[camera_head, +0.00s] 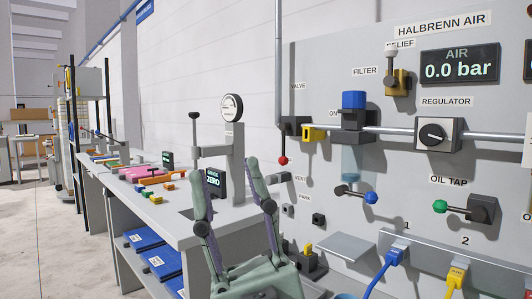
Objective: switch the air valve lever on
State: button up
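The air valve (293,127) is a dark block on the pipe at the left edge of the grey panel, under a label reading VALVE. Its lever (283,160) hangs straight down and ends in a red knob. An ON label (333,113) sits to the right of the valve. My gripper (228,178) is in the lower middle, its two grey-green fingers pointing up and spread apart with nothing between them. It appears below and left of the lever, not touching it. The air display (459,67) reads 0.0 bar.
A yellow fitting (314,133) and the blue-topped filter (353,105) are on the pipe right of the valve. The regulator (438,135) and a green-knobbed oil tap (470,209) are further right. A gauge stand (236,150) rises from the workbench (208,222) behind my gripper.

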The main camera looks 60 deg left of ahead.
aim_at(284, 126)
jog(key=u, duration=1.4)
